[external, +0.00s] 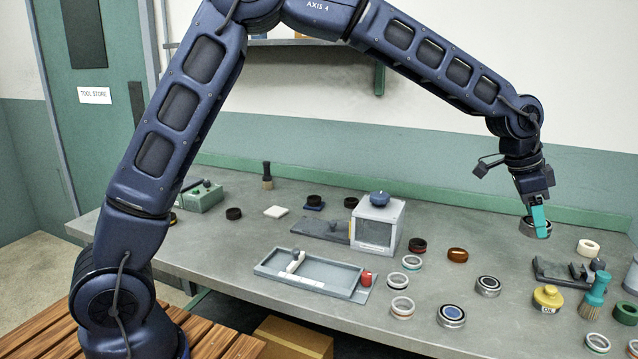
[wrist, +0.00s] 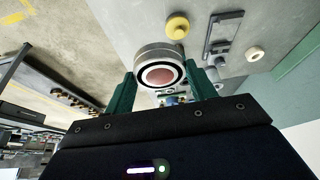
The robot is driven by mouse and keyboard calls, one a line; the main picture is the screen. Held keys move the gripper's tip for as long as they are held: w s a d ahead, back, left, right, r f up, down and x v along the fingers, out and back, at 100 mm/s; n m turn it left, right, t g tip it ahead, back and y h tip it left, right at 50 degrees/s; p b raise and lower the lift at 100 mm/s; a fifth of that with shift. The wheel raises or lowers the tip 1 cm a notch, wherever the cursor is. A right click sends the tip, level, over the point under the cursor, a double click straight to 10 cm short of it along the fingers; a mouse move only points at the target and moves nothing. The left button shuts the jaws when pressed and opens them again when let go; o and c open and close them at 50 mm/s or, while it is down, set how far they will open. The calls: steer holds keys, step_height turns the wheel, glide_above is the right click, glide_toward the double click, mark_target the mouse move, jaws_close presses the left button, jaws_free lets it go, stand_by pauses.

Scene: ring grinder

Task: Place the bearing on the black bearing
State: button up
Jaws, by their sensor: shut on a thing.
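My gripper (external: 538,216) is shut on a bearing (external: 534,231) and holds it above the right part of the bench. In the wrist view the held bearing (wrist: 160,58) sits between the teal fingers of my gripper (wrist: 160,82); it has a silver outer ring, a black inner band and a reddish centre. Several dark rings lie on the bench: one at left (external: 234,214), one near the back (external: 314,200), one beside the grey box (external: 351,202) and a black one with red (external: 417,245). I cannot tell which is the black bearing.
Silver bearings lie below and left of my gripper, including one with a blue centre (external: 451,315) and another (external: 488,286). A grey tray (external: 308,272) lies mid-bench.

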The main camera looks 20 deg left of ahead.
steer(key=r, duration=0.1)
glide_above(494, 282)
steer(key=a, duration=0.2)
steer(key=shift+n, duration=0.3)
steer(key=f, duration=1.9)
steer(key=shift+s+d+f, duration=0.15)
steer(key=shift+d+f, duration=0.05)
steer(key=shift+f, duration=0.2)
steer(key=o, duration=1.1)
steer(key=shift+o, duration=0.2)
steer(key=shift+r, duration=0.1)
